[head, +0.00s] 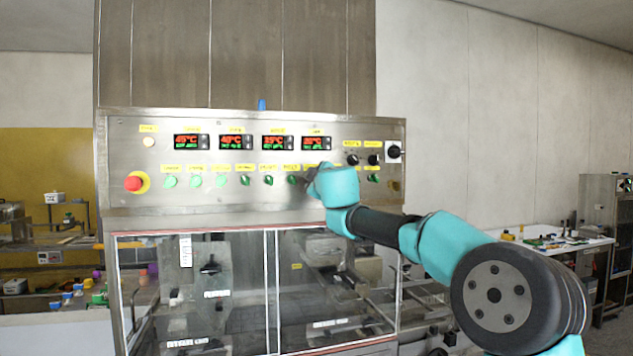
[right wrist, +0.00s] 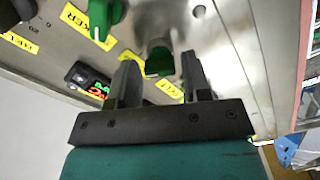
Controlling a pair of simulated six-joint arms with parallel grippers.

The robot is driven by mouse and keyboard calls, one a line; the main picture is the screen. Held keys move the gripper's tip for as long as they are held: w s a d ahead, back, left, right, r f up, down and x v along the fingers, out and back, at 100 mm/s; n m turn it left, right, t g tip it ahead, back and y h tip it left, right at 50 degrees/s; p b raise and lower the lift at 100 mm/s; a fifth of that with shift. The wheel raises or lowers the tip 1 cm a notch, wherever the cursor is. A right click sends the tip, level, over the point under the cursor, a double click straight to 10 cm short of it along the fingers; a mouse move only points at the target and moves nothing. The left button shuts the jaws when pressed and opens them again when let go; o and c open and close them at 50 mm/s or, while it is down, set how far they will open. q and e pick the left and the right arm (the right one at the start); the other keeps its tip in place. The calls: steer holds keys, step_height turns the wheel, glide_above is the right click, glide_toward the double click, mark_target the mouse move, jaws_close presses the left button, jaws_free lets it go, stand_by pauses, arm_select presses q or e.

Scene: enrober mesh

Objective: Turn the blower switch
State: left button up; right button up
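The steel control panel (head: 230,195) carries a row of green switches under yellow labels. My right gripper (right wrist: 159,68) is at this row, in front of the panel. In the right wrist view its two dark fingers stand apart, one on each side of a green switch knob (right wrist: 158,60). I see gaps between the fingers and the knob. In the head view my right wrist (head: 335,185) hides this switch and the fingertips. The nearby label is partly covered, so I cannot read whether this is the blower switch. My left gripper is not in view.
Another green knob (right wrist: 105,16) sits close beside the gripper. A red emergency button (head: 133,183) is at the panel's left. Black knobs (head: 352,159) are to the right. Red-lit displays (head: 192,141) run above the switches. A glass-fronted cabinet (head: 235,290) lies below.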

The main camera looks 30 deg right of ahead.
steer(key=c, duration=0.6)
steer(key=shift+n, duration=0.5)
steer(key=n, duration=1.1)
stand_by(0.4)
steer(key=o, duration=0.9)
